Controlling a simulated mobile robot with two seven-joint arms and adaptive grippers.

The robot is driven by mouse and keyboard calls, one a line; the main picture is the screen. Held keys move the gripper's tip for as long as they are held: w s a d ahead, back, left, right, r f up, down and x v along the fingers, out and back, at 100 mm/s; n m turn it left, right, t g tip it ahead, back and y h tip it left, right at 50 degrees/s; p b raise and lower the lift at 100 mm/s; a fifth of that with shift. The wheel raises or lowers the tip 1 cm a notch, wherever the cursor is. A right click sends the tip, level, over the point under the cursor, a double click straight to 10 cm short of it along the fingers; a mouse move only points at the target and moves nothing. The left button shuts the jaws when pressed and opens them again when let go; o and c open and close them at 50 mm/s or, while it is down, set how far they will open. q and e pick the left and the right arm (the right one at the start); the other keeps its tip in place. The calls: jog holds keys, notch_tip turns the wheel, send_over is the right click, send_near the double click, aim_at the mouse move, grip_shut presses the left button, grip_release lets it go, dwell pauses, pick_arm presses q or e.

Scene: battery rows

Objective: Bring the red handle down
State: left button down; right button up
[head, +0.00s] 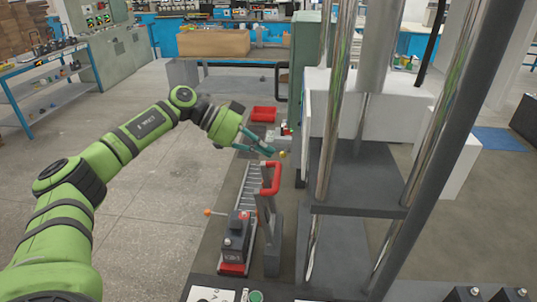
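The red handle (275,179) is a bar at the top of a grey upright lever frame, left of the tall metal columns. The lever stands raised beside a small black and red device (236,240). My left gripper (270,151) is above and slightly behind the handle in the picture, with its teal fingers pointing right. A gap shows between the fingers and the handle. The fingertips lie close together in the picture, and I cannot tell whether they are open or shut. Nothing is clearly held. My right gripper is not in view.
A press-like machine with shiny columns (336,110) stands close on the right. A red bin (263,114) lies behind. A blue shelf (45,75) stands far left, with open floor between.

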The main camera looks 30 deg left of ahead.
aim_at(279, 175)
pick_arm(q)
jog(key=p+x, duration=0.3)
jog(key=x, duration=0.6)
jog(key=a, duration=0.1)
jog(key=s+a+f, duration=0.1)
jog(key=a+p, duration=0.1)
jog(key=shift+s+a+f, duration=0.15)
jog(key=shift+s+a, duration=0.25)
jog(key=shift+w+d, duration=0.1)
jog(key=shift+d, duration=0.05)
